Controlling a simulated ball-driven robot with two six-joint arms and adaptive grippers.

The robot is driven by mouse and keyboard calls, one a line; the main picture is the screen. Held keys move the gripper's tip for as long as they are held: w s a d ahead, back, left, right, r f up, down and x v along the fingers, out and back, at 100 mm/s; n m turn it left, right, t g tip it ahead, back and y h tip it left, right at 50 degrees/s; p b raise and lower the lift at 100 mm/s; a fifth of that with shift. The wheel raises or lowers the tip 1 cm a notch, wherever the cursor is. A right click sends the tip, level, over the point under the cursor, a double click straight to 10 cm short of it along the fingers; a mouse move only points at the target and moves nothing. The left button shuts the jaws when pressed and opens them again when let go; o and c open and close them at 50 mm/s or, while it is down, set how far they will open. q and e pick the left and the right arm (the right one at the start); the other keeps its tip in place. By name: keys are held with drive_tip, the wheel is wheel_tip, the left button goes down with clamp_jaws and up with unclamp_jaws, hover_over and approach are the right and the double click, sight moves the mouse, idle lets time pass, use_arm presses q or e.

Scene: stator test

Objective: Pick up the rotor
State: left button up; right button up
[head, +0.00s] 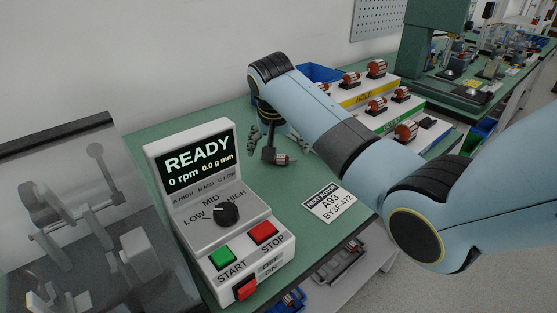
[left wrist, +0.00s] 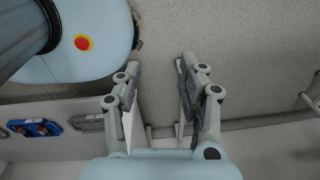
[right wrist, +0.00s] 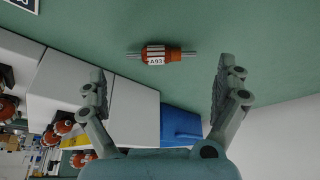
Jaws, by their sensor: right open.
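The rotor (head: 285,160), orange-red with a metal shaft, lies on the green bench. My right gripper (head: 275,141) is open and empty above the bench near the rotor. In the right wrist view the rotor appears between and just past the spread fingertips (right wrist: 161,70), with no visible contact. My left gripper (left wrist: 157,68) is open and empty, away from the bench, over a grey floor.
A test console (head: 210,190) reading READY stands left of the rotor. A card (head: 326,203) reading NEXT ROTOR A93 lies on the bench. Racks with several rotors (head: 376,68) and a blue bin (head: 318,73) stand behind my right arm. A transparent-covered machine (head: 70,215) is at left.

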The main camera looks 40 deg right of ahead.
sight(279, 157)
drive_tip(key=x, duration=0.4)
drive_tip(key=shift+w+d+f+b, duration=0.2)
drive_tip(key=shift+w+b, duration=0.1)
drive_tip(key=shift+c, duration=1.4)
drive_tip(key=c, duration=0.9)
use_arm(q)
drive_tip(key=shift+w+f, duration=0.3)
drive_tip(key=shift+w, duration=0.55)
use_arm(e)
drive_tip(key=shift+c, duration=0.5)
use_arm(q)
drive_tip(key=shift+w+a, duration=0.1)
use_arm(e)
drive_tip(key=shift+s, duration=0.15)
drive_tip(key=shift+c, duration=0.8)
